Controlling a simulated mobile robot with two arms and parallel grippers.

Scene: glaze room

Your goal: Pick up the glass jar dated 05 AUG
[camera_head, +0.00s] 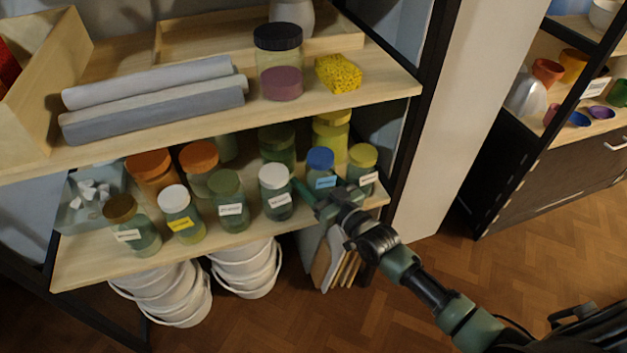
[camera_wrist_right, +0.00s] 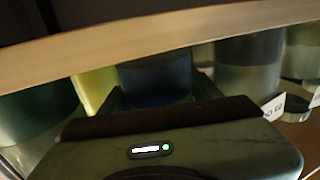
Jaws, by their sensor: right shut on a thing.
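Several glass jars with coloured lids stand on the lower shelf, most with small labels too small to read. My right gripper (camera_head: 322,188) is at the front right of this shelf, shut on the blue-lidded jar (camera_head: 320,158). The jar has a blue label and looks upright; its lower part is partly hidden by my gripper. In the right wrist view the dark blue lid (camera_wrist_right: 155,80) sits between the fingers. No date can be read, so I cannot tell which jar says 05 AUG. My left gripper is not in view.
A yellow-lidded jar (camera_head: 362,156) stands close on the right and a white-lidded jar (camera_head: 274,176) on the left. The upper shelf (camera_head: 340,108) overhangs the jars, with a dark-lidded jar (camera_head: 278,62) and a yellow sponge (camera_head: 338,73). White buckets (camera_head: 247,270) are below.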

